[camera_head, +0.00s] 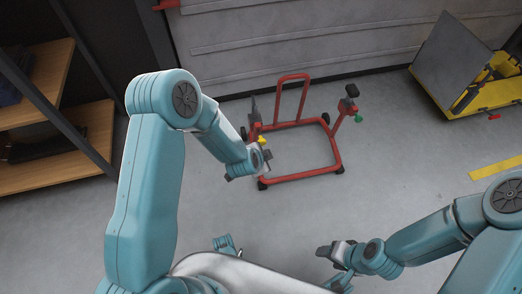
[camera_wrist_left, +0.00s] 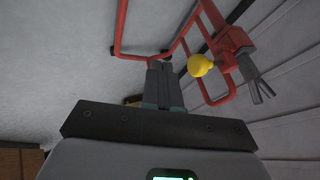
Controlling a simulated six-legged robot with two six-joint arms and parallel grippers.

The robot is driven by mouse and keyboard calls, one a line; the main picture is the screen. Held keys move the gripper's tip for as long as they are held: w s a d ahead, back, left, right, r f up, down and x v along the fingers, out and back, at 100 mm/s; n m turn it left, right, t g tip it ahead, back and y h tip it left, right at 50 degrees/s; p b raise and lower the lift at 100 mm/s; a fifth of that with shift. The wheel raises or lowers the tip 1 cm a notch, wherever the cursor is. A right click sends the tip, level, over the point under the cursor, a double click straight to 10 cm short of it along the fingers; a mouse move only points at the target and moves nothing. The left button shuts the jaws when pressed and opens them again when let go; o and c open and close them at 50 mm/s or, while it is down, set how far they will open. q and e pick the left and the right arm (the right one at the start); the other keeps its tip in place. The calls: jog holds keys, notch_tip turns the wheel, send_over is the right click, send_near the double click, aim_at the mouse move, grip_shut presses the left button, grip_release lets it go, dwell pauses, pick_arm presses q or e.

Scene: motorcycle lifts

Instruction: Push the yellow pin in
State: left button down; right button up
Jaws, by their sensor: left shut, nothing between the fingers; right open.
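The yellow pin (camera_head: 262,139) is on the left upright of a red wheeled stand (camera_head: 308,174) on the floor. In the left wrist view its round yellow head (camera_wrist_left: 200,65) shows just right of my fingertips. My left gripper (camera_head: 266,160) is beside the pin, on the near side of it in the head view. Its fingers (camera_wrist_left: 160,64) are shut and empty, and whether they touch the pin cannot be told. My right gripper (camera_head: 328,266) is open and empty, low in the head view, well away from the stand.
A green knob (camera_head: 359,117) is on the stand's right post. A grey and yellow lift (camera_head: 482,93) stands at the upper right. A wooden shelf (camera_head: 50,172) is on the left. A grey panelled wall (camera_head: 290,40) is behind the stand. Open floor lies right of it.

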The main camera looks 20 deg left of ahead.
pick_arm(q)
jog(key=w+a, duration=0.2)
jog(key=w, duration=0.1)
jog(key=shift+w+b, duration=0.3)
jog(key=shift+b, duration=0.05)
pick_arm(e)
jog(key=shift+w+d+f, duration=0.1)
jog(key=shift+f, duration=0.5)
pick_arm(q)
jog(key=shift+w+a, duration=0.1)
pick_arm(e)
jog(key=shift+r, duration=0.1)
